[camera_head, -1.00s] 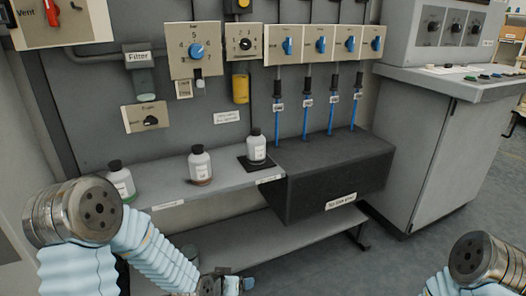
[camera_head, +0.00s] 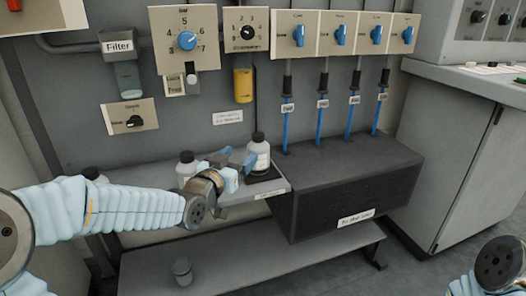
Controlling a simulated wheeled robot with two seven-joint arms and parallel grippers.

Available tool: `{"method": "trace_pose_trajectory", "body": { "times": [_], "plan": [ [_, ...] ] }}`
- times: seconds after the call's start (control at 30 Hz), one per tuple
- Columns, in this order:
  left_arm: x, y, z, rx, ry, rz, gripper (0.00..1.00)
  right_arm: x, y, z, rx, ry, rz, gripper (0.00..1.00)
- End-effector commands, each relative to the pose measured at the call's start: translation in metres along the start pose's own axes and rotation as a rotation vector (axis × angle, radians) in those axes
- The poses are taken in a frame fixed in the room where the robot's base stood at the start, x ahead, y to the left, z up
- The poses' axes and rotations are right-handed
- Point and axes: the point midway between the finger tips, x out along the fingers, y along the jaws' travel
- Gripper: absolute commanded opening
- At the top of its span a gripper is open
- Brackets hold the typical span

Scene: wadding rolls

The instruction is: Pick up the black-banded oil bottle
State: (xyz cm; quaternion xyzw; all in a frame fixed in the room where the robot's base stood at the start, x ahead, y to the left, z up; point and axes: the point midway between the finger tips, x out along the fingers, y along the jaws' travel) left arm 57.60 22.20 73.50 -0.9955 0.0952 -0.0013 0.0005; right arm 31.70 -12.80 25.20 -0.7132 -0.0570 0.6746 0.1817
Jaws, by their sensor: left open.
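Three white bottles with black caps stand on the upper shelf. The right bottle (camera_head: 258,152) is upright on a dark square pad (camera_head: 266,173); I cannot make out a black band on it for certain. The middle bottle (camera_head: 187,167) is partly hidden behind my left wrist. Of the left bottle (camera_head: 91,173), only the cap area shows above my left arm. My left gripper (camera_head: 239,158) is open, its fingers pointing at the right bottle from its left side, very close to it. I cannot tell whether they touch. My right gripper is out of view.
A dark grey block (camera_head: 345,190) stands right of the bottles, under several blue rods. A panel with knobs (camera_head: 187,40) and a yellow cylinder (camera_head: 243,85) are on the wall behind. A small jar (camera_head: 182,271) stands on the lower shelf (camera_head: 250,262).

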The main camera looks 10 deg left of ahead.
Motion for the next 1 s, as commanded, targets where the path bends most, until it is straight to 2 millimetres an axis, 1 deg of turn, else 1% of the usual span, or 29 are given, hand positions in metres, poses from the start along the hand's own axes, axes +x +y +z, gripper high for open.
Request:
{"method": "trace_pose_trajectory", "body": {
  "times": [0.03, 0.1, 0.2, 0.3, 0.47, 0.7, 0.83, 1.0],
  "plan": [
    [0.012, 0.001, 0.0, 0.0, -0.003, 0.003, 0.69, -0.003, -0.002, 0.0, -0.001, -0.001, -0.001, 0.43],
    [0.027, 0.001, -0.001, -0.001, -0.003, 0.002, 0.69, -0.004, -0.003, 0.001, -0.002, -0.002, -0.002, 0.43],
    [0.045, 0.001, 0.0, -0.001, -0.003, 0.002, 0.69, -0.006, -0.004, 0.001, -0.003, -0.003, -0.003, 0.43],
    [0.057, 0.001, 0.0, -0.001, -0.002, 0.001, 0.69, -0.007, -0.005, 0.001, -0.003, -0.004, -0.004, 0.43],
    [0.07, 0.001, 0.0, -0.001, -0.002, 0.001, 0.69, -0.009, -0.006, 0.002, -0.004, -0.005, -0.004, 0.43],
    [0.108, 0.001, 0.001, 0.0, -0.004, 0.001, 0.69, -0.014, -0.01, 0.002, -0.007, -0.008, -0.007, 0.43],
    [0.117, 0.001, 0.001, -0.001, -0.003, 0.001, 0.69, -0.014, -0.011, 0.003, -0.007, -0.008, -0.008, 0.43],
    [0.117, 0.001, 0.001, -0.001, -0.003, 0.001, 0.69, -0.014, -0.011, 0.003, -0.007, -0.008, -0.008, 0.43]
  ]
}}
